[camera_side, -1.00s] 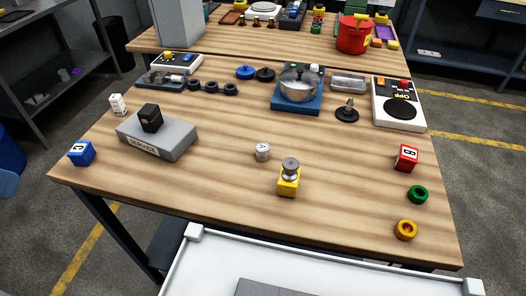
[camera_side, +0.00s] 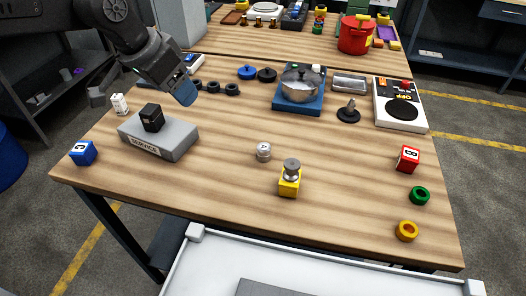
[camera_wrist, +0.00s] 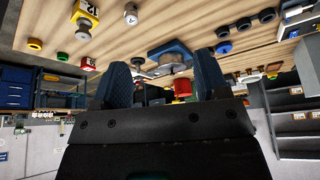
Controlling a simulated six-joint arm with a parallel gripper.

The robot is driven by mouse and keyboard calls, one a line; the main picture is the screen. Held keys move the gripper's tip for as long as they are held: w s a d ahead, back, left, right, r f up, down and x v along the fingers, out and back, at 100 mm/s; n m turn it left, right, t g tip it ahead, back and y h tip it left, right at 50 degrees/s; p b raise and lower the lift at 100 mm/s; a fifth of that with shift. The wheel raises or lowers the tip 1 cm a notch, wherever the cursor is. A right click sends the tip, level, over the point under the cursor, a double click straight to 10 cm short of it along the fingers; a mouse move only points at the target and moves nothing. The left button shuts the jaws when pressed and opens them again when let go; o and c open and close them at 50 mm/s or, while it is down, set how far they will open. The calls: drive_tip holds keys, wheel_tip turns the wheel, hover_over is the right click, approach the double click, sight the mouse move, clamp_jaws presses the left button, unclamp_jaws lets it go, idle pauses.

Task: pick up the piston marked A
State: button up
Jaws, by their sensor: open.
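A short silver piston (camera_side: 264,152) stands on the wooden table, left of a yellow block (camera_side: 289,186) with a grey metal spool-shaped part (camera_side: 291,167) on top. In the wrist view the piston (camera_wrist: 130,14) shows near the top edge, with a dark mark that looks like an A. My gripper (camera_side: 185,92) is above the table's left part, up and left of the piston and well apart from it. In the wrist view its two blue fingers (camera_wrist: 164,85) are spread with nothing held between them.
A pot (camera_side: 299,84) on a blue base stands behind. A red B cube (camera_side: 408,159) and green ring (camera_side: 419,195) are at right. The table around the piston is mostly clear.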

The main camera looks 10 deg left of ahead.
drive_tip(key=m, duration=0.2)
approach(264, 147)
drive_tip(key=shift+g, duration=0.4)
drive_tip(key=x, duration=0.4)
drive_tip(key=shift+w+a, duration=0.15)
drive_tip(key=shift+w, duration=0.1)
drive_tip(key=shift+x, duration=3.05)
drive_tip(key=shift+w+r+h, duration=0.1)
drive_tip(key=shift+h, duration=0.2)
drive_tip(key=c, duration=1.1)
